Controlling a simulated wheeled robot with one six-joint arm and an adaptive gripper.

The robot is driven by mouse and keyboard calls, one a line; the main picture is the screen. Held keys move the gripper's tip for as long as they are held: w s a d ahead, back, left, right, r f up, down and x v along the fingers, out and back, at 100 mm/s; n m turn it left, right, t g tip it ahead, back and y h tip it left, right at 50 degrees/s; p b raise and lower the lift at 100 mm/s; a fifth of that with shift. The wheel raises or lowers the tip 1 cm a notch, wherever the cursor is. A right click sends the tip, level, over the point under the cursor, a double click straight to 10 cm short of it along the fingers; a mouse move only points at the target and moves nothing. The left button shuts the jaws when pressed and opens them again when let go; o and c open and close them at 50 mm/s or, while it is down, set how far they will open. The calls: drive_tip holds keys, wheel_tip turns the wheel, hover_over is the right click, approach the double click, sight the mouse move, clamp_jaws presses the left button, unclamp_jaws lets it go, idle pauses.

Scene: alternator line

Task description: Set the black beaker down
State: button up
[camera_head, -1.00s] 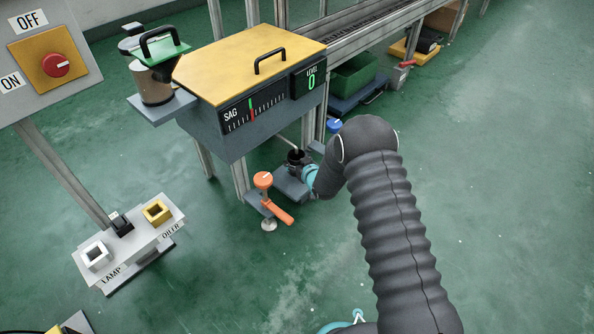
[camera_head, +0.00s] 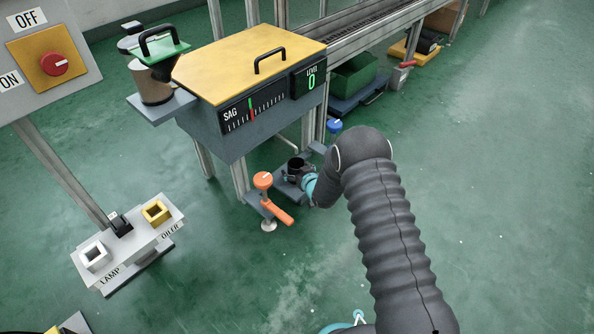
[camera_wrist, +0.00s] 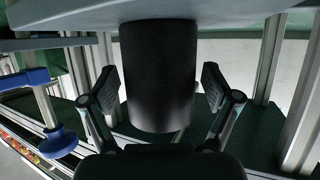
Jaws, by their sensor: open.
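The black beaker (camera_head: 296,165) stands upright on a small grey shelf (camera_head: 290,190) low beside the grey machine; in the wrist view the beaker (camera_wrist: 158,75) fills the middle. My gripper (camera_wrist: 163,95) is open, with one finger on each side of the beaker and a visible gap at each. In the head view my gripper (camera_head: 297,172) is at the beaker, small and partly hidden by my wrist.
A blue knob (camera_head: 334,126) is close behind. The machine body (camera_head: 240,125) overhangs the shelf. Open green floor lies to the right.

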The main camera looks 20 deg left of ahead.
drive_tip(key=shift+r, duration=0.15)
drive_tip(key=shift+s+d+r, duration=0.2)
drive_tip(key=shift+s+d, duration=0.05)
drive_tip(key=p+v, duration=0.1)
drive_tip(key=v, duration=1)
drive_tip(key=shift+s, duration=0.1)
